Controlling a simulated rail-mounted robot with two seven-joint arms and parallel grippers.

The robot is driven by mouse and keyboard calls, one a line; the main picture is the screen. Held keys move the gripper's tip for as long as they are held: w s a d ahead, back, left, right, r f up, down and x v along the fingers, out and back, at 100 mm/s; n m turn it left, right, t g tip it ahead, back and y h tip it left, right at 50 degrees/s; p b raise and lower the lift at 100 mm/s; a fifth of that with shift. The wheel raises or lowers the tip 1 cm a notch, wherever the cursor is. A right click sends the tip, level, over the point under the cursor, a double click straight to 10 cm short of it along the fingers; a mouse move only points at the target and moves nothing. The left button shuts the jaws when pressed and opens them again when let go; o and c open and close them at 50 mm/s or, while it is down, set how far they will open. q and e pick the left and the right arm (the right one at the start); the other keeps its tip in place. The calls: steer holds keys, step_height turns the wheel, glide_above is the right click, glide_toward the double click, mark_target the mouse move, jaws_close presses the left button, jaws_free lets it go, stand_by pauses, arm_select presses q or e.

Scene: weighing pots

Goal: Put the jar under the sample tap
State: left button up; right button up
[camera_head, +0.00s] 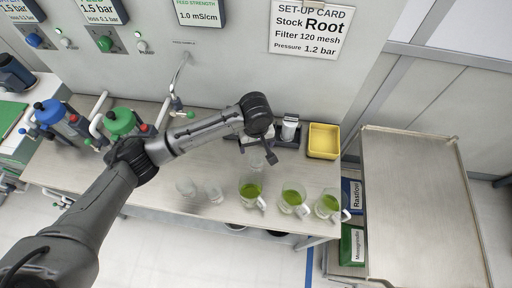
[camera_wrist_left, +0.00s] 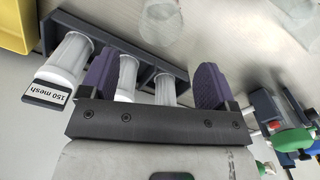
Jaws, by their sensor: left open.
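My left gripper (camera_head: 258,151) is open, with nothing held between its fingers, over the back of the bench near the filter rack. The wrist view shows its two purple fingers (camera_wrist_left: 154,78) spread apart. A clear glass jar (camera_head: 257,160) stands just in front of the gripper, partly hidden by it; the wrist view shows a clear vessel (camera_wrist_left: 161,20) beyond the fingers. Two more clear glass vessels (camera_head: 187,187) (camera_head: 213,193) stand left on the bench. The sample tap (camera_head: 178,103) hangs from a bent wall pipe, left of the gripper. My right gripper is out of view.
A dark rack (camera_wrist_left: 125,58) holds white filters, one labelled 150 mesh. A yellow bin (camera_head: 323,141) stands right of it. Several mugs of green liquid (camera_head: 251,191) line the front edge. Blue and green valves (camera_head: 119,122) are at left. A steel trolley (camera_head: 415,205) stands right.

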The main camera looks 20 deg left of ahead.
arm_select(q)
steer(key=shift+o, duration=0.5)
steer(key=shift+r, duration=0.85)
steer(key=shift+w, duration=0.1)
